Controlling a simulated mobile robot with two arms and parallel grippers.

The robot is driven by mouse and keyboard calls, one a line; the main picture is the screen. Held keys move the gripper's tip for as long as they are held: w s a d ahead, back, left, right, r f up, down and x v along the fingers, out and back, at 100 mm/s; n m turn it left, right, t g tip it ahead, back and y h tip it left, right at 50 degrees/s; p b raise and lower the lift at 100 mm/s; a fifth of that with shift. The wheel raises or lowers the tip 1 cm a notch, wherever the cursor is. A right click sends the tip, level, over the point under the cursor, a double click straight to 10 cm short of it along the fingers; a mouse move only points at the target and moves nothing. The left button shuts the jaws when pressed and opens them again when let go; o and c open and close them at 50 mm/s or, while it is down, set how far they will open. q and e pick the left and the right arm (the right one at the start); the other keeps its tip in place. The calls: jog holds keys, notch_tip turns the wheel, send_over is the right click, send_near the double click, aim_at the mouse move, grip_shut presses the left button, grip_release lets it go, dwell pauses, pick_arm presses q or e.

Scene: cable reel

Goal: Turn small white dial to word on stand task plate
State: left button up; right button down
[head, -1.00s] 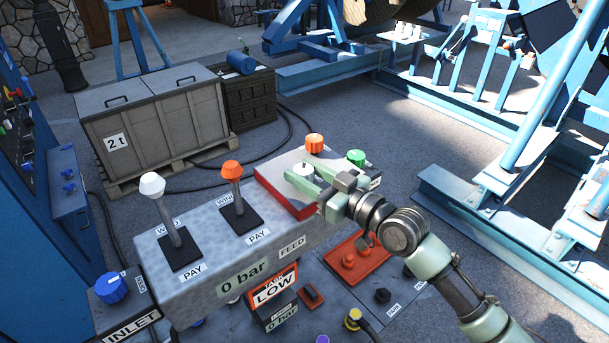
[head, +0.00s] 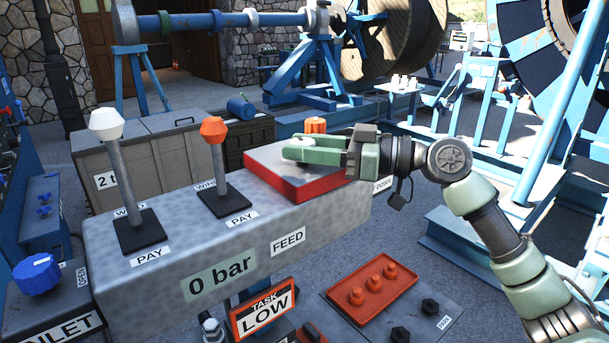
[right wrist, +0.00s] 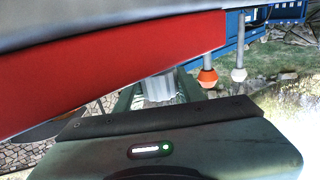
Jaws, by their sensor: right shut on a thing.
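The small white dial (head: 301,140) is on the top of the red-edged box (head: 272,179) at the right end of the grey console. My right gripper (head: 299,149) is shut on it from the right, its green fingers on either side. In the right wrist view the pale ribbed dial (right wrist: 160,87) is between the fingers, beside the red edge; its pointer cannot be made out. The task plate (head: 265,309) on the stand below the console reads "TASK LOW". My left gripper is not in view.
A white-knobbed lever (head: 107,124) and an orange-knobbed lever (head: 213,131) stand upright on the console, left of my gripper. An orange knob (head: 315,125) is just behind the dial.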

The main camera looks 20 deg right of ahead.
jog(key=shift+f+n+g+y+b, duration=0.15)
jog(key=shift+n+g+y+b, duration=0.5)
jog(key=shift+g, duration=0.35)
jog(key=shift+n+g+y, duration=0.45)
jog(key=shift+n+g, duration=0.5)
jog(key=shift+g, duration=0.65)
jog(key=c, duration=0.9)
grip_release()
jog(key=shift+w+a, duration=0.1)
jog(key=b+v, duration=0.2)
jog(key=v, duration=0.5)
jog(key=shift+d+b, duration=0.3)
jog(key=shift+d, duration=0.05)
